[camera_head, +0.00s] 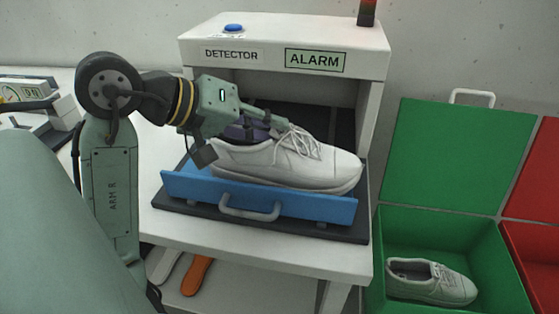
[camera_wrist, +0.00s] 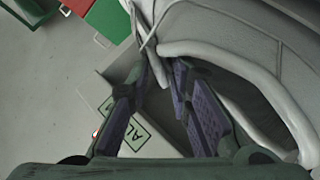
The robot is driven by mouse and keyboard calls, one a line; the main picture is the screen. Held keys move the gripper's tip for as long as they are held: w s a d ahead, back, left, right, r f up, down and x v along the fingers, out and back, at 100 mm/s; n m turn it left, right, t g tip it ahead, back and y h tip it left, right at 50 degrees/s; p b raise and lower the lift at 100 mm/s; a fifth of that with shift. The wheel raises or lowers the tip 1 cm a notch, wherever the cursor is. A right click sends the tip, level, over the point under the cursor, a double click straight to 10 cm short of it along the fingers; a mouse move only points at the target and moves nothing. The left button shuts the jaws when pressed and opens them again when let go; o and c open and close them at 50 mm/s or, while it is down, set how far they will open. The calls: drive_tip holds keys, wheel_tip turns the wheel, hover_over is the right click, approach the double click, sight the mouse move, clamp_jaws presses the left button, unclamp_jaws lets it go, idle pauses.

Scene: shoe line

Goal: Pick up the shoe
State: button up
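A white lace-up shoe (camera_head: 300,160) lies in the blue-fronted drawer tray (camera_head: 290,203) of the detector, toe to the right. My gripper (camera_head: 283,128) is at the shoe's opening, near the tongue and laces. In the wrist view my gripper (camera_wrist: 161,75) has its two purple-padded fingers a small gap apart. The shoe's pale collar and side (camera_wrist: 225,60) lie beside and beyond the right finger. No shoe material clearly shows pinched between the pads. Part of the shoe's heel opening is hidden by my gripper.
The detector housing (camera_head: 222,54) with an ALARM sign (camera_head: 316,60) stands over the tray. An open green bin (camera_head: 455,243) at the right holds another pale shoe (camera_head: 432,282). A red bin (camera_head: 535,265) is beside it. An orange insole (camera_head: 197,274) lies on the lower shelf.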

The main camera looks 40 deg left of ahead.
clamp_jaws()
drive_tip(key=shift+r, duration=0.15)
idle(0.6)
